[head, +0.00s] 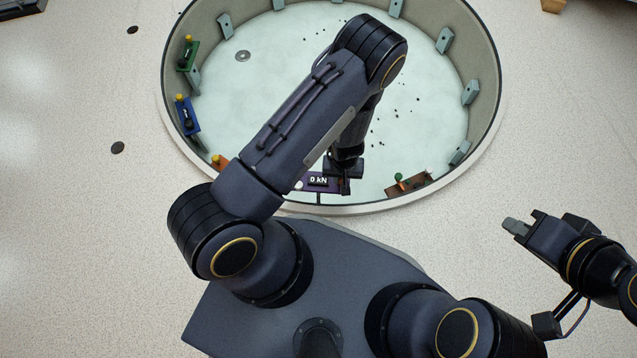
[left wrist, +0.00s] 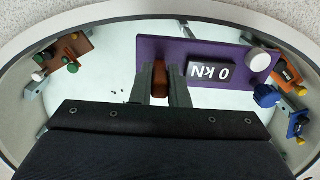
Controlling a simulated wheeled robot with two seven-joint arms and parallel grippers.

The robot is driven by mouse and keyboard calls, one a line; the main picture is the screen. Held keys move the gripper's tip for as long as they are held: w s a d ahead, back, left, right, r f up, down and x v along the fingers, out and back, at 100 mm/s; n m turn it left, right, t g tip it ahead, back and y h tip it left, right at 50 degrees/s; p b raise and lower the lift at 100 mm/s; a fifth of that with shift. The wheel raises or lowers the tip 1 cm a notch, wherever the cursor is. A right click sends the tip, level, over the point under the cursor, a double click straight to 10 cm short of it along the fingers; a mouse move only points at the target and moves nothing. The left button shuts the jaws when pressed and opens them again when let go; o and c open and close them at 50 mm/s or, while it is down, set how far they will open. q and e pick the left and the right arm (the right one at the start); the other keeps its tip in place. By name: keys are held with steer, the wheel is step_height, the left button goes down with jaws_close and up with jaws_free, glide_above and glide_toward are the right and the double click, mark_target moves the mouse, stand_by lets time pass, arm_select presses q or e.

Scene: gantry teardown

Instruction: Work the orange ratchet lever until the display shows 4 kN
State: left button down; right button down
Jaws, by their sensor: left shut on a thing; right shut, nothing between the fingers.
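A purple panel (head: 304,187) sits at the near rim of a round pit and carries a dark display (head: 318,181) reading 0 kN. In the left wrist view the panel (left wrist: 203,45) and the display (left wrist: 213,72) appear upside down. My left gripper (head: 345,184) is at the panel, just right of the display. Its fingers (left wrist: 160,88) are shut on the orange-brown ratchet lever (left wrist: 160,76), which shows between them in the left wrist view. In the head view the lever is hidden by the gripper. My right gripper (head: 514,227) is shut and empty, out over the floor at right.
The round pit (head: 482,165) has a raised rim and a pale floor with small dark specks and a washer-like disc (head: 243,56). Green (head: 187,55), blue (head: 186,114) and brown (head: 411,184) units with knobs stand along its wall, with several grey brackets. The surrounding floor is mostly clear.

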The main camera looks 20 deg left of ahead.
arm_select(q)
steer(key=shift+s+d+f, duration=0.15)
steer(key=shift+s+d, duration=0.05)
steer(key=shift+s, duration=0.3)
steer(key=shift+s+d+f+b, duration=0.2)
steer(key=shift+s+b, duration=0.3)
steer(key=shift+s, duration=0.1)
steer(key=shift+f, duration=0.1)
steer(key=shift+s+d+f+b, duration=0.15)
steer(key=shift+s+f+b, duration=0.2)
steer(key=shift+s+b, duration=0.25)
steer(key=shift+w, duration=0.25)
